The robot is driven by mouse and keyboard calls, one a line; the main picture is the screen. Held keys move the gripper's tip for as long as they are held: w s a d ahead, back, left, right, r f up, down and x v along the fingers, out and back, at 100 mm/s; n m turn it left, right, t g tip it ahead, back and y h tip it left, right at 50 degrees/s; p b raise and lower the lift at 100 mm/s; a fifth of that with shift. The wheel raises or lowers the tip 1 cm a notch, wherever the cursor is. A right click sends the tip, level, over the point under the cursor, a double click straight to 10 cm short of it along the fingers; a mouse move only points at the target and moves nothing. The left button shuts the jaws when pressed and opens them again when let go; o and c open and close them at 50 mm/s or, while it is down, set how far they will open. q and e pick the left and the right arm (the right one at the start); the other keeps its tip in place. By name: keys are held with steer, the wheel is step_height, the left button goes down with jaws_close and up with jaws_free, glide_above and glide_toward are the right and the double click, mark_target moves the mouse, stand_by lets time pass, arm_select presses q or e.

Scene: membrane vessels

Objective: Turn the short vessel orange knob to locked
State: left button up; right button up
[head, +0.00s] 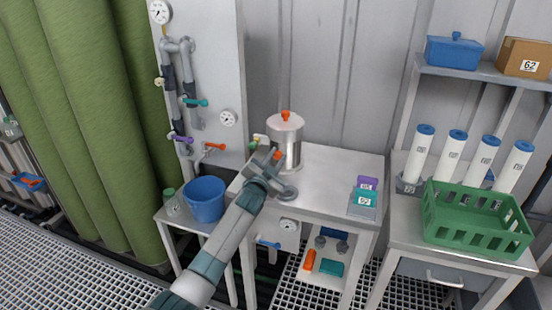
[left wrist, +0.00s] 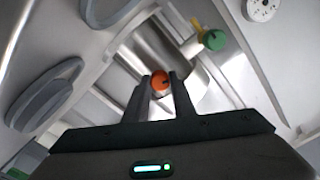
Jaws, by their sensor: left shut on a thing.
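The vessel (head: 288,135) is a shiny metal cylinder standing upright on the metal table. An orange knob (head: 277,155) shows low at the vessel's front, at my left gripper. My left gripper (head: 269,161) reaches in from the lower left and is shut on this knob. In the left wrist view the orange knob (left wrist: 160,79) sits between the two fingertips (left wrist: 160,84), with a dark mark on its face. The fingers hide its sides, and I cannot tell its setting. Another orange knob (head: 285,115) is on top of the vessel. My right gripper is not in view.
A green knob (left wrist: 214,40) with a yellow part is close by on the right in the wrist view. A blue bucket (head: 204,199) stands left of my arm. Purple and teal boxes (head: 365,198) lie on the table's right side. A green crate (head: 475,217) is further right.

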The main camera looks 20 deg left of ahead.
arm_select(q)
steer(key=shift+m, duration=1)
steer(key=m, duration=0.2)
steer(key=shift+m, duration=0.4)
steer(key=m, duration=0.4)
steer(key=shift+f+m, duration=0.1)
steer(key=shift+m, duration=1)
steer(key=shift+m+p, duration=0.3)
steer(key=shift+m, duration=0.8)
steer(key=o, duration=1.1)
steer(key=shift+d, duration=0.1)
steer(key=shift+c, duration=0.2)
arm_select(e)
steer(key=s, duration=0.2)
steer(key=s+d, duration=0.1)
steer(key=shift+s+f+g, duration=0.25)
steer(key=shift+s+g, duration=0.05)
